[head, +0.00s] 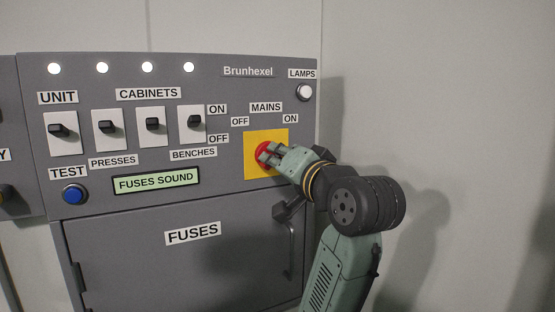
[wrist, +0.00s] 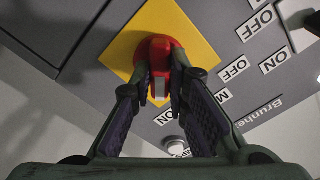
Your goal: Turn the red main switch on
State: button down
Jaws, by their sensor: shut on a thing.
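The red main switch (head: 263,151) sits on a yellow plate (head: 252,169) at the right of the grey panel. The label MAINS is above it, with OFF at upper left and ON at upper right. My gripper (head: 268,156) is at the switch and covers part of it. In the wrist view the red knob (wrist: 154,50) stands between the fingers of my gripper (wrist: 160,80), which are shut on its raised handle.
A fuse door with a handle (head: 290,245) is below my gripper. Several black toggle switches (head: 195,122) on white plates and a blue TEST button (head: 74,194) are to the left. A white LAMPS button (head: 304,92) is above right. The wall at right is bare.

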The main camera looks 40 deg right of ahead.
dwell(0.3)
jog(key=c, duration=1.6)
grip_release()
jog(key=shift+o, duration=0.2)
jog(key=shift+s, duration=0.1)
jog(key=v, duration=1.2)
